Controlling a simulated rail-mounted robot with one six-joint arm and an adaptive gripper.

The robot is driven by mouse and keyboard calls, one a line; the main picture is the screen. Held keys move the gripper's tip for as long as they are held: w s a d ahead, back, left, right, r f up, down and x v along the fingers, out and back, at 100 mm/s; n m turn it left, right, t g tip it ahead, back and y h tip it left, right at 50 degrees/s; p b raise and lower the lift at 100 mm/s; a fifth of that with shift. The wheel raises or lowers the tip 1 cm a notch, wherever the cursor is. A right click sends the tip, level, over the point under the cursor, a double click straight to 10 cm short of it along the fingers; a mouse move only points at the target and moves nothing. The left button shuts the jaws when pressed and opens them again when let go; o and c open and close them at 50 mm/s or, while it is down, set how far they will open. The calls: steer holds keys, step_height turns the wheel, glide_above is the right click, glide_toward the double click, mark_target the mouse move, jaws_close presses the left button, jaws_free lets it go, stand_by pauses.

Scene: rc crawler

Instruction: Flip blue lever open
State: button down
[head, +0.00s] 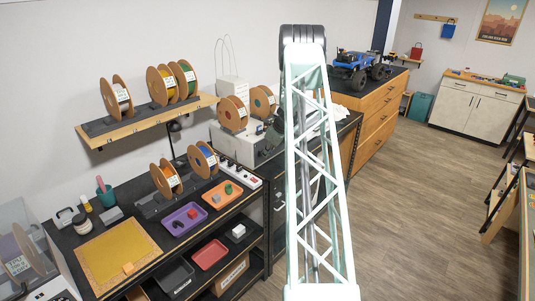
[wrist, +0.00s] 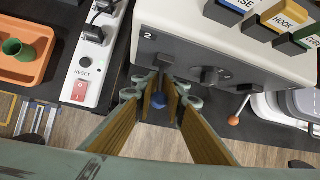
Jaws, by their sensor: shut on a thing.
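The blue lever has a dark stem and a round blue knob (wrist: 158,100). In the wrist view it hangs from the front of a light machine with a dark front strip (wrist: 190,65), under the number 2. My gripper (wrist: 158,92) has its two wood-toned fingers on either side of the lever, shut on it. The exact contact is partly hidden between the fingers. In the head view my arm covers the middle, and neither my fingertips nor the blue lever can be made out.
An orange-knobbed lever (wrist: 234,121) hangs right of the blue one. A power strip (wrist: 92,60) with a red switch and plugs lies to the left, beside an orange tray (wrist: 30,70). Labelled blocks (wrist: 285,20) sit on top of the machine. Spools (head: 233,113) stand near the machine.

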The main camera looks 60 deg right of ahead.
steer(key=c, duration=2.6)
jaws_free()
steer(key=shift+c, duration=0.2)
steer(key=shift+r, duration=0.15)
steer(key=v, duration=1.1)
steer(key=shift+s+r, duration=0.25)
steer(key=shift+r, duration=0.05)
steer(key=shift+a, duration=0.1)
